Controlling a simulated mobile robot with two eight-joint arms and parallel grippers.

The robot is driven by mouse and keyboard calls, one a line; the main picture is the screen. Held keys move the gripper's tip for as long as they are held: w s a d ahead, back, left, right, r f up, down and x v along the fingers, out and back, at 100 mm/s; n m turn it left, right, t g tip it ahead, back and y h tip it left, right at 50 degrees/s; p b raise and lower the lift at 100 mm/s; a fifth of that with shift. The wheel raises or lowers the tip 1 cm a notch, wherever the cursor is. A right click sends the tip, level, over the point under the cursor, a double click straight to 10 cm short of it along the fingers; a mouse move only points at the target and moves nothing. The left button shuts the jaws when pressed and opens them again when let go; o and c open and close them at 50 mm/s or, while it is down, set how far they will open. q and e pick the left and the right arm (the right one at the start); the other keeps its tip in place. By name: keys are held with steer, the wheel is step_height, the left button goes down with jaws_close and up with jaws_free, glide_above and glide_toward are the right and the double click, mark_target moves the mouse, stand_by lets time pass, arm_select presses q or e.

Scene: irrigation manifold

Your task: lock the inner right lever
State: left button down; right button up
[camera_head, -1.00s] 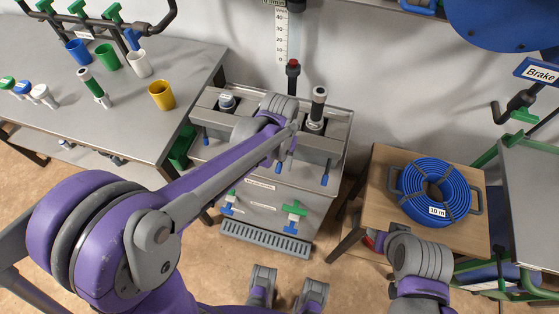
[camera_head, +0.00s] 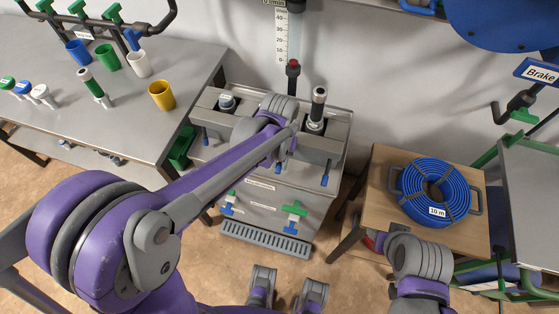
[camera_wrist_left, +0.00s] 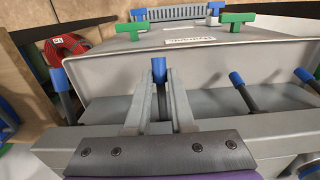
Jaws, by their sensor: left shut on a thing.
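The inner right lever is a dark rod with a blue tip (camera_wrist_left: 159,70). In the left wrist view it stands between the two fingers of my left gripper (camera_wrist_left: 158,108), which is shut on it. In the head view, my left gripper (camera_head: 283,155) reaches over the front of the grey manifold box, and its wrist hides much of the lever. Other blue-tipped levers stand apart from the gripper: the outer right lever (camera_head: 325,174) and, in the left wrist view, two more to the right (camera_wrist_left: 237,79).
The grey box (camera_head: 262,205) carries green and blue taps (camera_head: 294,209) on its front, above a slotted tray (camera_head: 265,239). A black upright handle (camera_head: 318,105) rises behind the bar. A stool with a blue hose coil (camera_head: 434,190) stands right; a table with cups stands left.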

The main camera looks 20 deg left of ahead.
stand_by(0.9)
arm_select(q)
step_height(320, 180, down, 2)
steer(key=t+b, duration=0.1)
steer(key=t, duration=0.1)
steer(key=t+b, duration=0.1)
steer(key=shift+w+f+t, duration=0.1)
steer(key=shift+f+t, duration=0.1)
steer(key=shift+t, duration=0.2)
steer(key=t+b, duration=0.1)
steer(key=f+t+b, duration=0.1)
steer(key=shift+w+f+t, duration=0.3)
steer(key=t+b, duration=0.1)
steer(key=w+f+t+b, duration=0.1)
steer(key=t+b, duration=0.1)
steer(key=shift+w+d+f+t, duration=0.1)
steer(key=shift+w+f+t, duration=0.1)
steer(key=shift+f+t, duration=0.1)
steer(key=shift+w+f+t+b, duration=0.2)
steer(key=shift+w+t+b, duration=0.3)
steer(key=shift+t+b, duration=0.6)
steer(key=shift+w+t+b, duration=0.1)
steer(key=shift+t+b, duration=0.2)
steer(key=shift+r, duration=0.1)
steer(key=shift+w, duration=0.1)
